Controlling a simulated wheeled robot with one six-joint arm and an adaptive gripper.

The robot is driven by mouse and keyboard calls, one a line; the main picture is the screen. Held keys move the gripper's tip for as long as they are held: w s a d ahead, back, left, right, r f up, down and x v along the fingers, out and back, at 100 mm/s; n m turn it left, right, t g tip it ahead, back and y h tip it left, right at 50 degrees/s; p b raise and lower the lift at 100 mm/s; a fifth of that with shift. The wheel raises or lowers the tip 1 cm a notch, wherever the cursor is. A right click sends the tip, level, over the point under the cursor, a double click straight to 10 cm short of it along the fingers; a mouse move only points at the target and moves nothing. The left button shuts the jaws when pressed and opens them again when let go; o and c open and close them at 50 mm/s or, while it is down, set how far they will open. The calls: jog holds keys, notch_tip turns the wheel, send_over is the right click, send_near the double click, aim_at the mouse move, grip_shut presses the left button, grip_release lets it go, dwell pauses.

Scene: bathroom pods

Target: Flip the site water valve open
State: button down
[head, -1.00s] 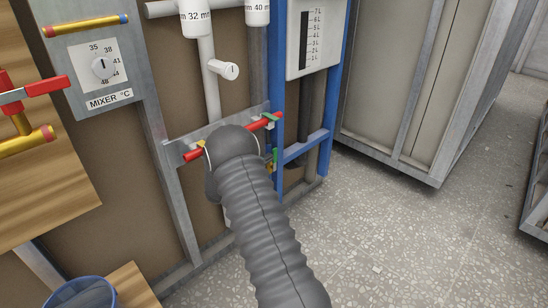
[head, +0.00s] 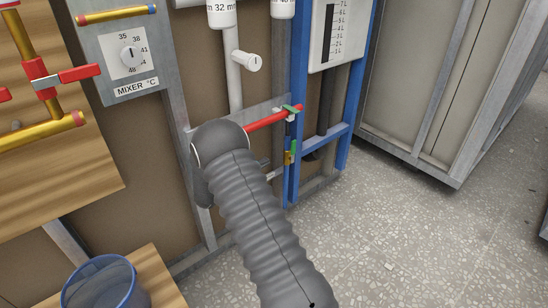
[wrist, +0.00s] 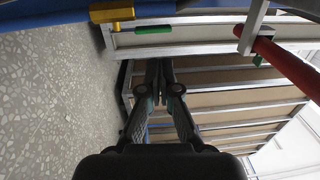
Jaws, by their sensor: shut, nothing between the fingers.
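A small valve with a brass-yellow body (head: 290,158) and a green lever (head: 293,146) sits low by the blue upright, right of my arm in the head view. The lever looks roughly upright there. No label shows, so I cannot confirm that it is the site water valve. In the wrist view the brass body (wrist: 112,12) is on the blue pipe (wrist: 50,18), and the green lever (wrist: 153,30) lies roughly along the pipe's line. My gripper (wrist: 160,68) is shut and empty, its tips below the lever in that picture. My arm hides it in the head view.
A red pipe (head: 270,120) with a green-tipped clip runs close by; it also shows in the wrist view (wrist: 290,68). White waste pipes (head: 233,80) stand above. A blue bin (head: 105,285) stands lower left. Open speckled floor (head: 390,230) lies right.

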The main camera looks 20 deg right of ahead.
jog(key=shift+v, duration=1.5)
jog(key=shift+r+m, duration=0.1)
jog(key=shift+m, duration=0.2)
jog(key=s+f+m+g+y, duration=0.3)
jog(key=s+f+m+g, duration=0.1)
jog(key=s+f+m, duration=0.4)
jog(key=s+a+r+m+g+y, duration=0.2)
jog(key=s+r+m+g+y, duration=0.25)
jog(key=s+m, duration=0.6)
jog(key=s+a+r+m+t+y, duration=0.4)
jog(key=s+a+r+m+y, duration=0.1)
jog(key=s+r+m, duration=0.5)
jog(key=s+a+r+m+t+y+p, duration=0.1)
jog(key=s+a+r+m+t+y, duration=0.4)
jog(key=s+r+m, duration=0.5)
notch_tip(320, 180, up, 5)
jog(key=shift+a+y, duration=0.2)
jog(key=shift+y, duration=0.15)
